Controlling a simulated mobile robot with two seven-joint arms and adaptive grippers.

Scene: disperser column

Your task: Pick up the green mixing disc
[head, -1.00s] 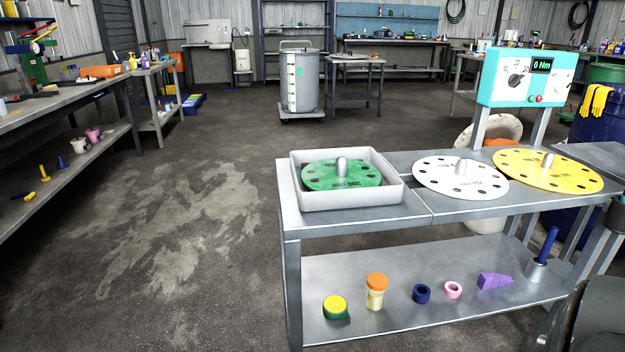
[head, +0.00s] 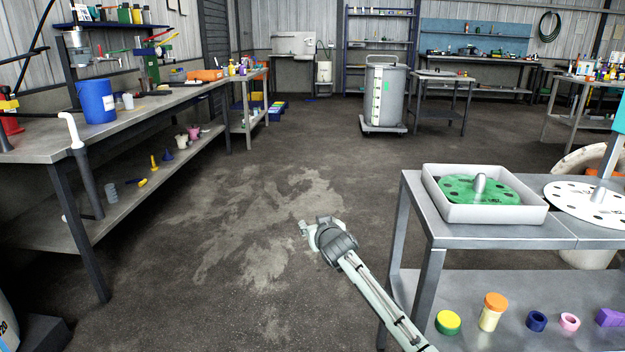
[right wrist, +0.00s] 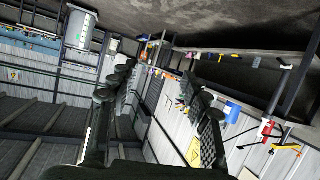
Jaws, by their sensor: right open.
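The green mixing disc (head: 462,187) lies in a light grey square tray (head: 495,214) on the metal table's left end in the head view. A grey knob stands up from its middle. My right gripper (head: 307,229) is well left of the tray in the head view, over the open floor, too small there to read its fingers. In the right wrist view my right gripper (right wrist: 158,76) has its two dark fingers wide apart with nothing between them. The disc does not show in the right wrist view. My left gripper is not in view.
A white disc (head: 570,198) lies right of the tray, cut by the picture edge. A long workbench (head: 150,112) runs along the left. The floor between is clear.

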